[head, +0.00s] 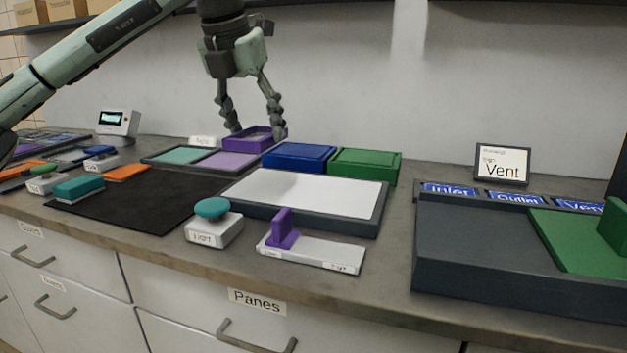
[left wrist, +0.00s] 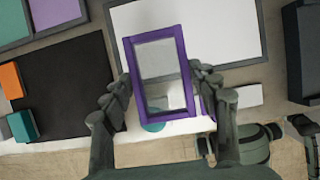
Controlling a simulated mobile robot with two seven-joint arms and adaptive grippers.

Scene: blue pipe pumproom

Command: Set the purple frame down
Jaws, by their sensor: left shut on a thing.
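My left gripper (head: 256,132) is shut on the purple frame (head: 246,144), with one finger at each side of it. In the left wrist view the purple frame (left wrist: 188,66) is an upright rectangle with an open middle. The white-topped tray (left wrist: 245,70) shows behind it, and part of the teal button shows below its lower edge. In the head view the frame appears beside the blue box (head: 298,157). Its height above the counter is hard to tell.
The white-topped tray (head: 306,188), green box (head: 364,163), teal button (head: 212,208) and slider with a purple handle (head: 283,229) stand nearby. A two-colour tray (head: 185,157) and black mat (head: 140,203) lie left. A large dark tray (head: 480,245) is at right.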

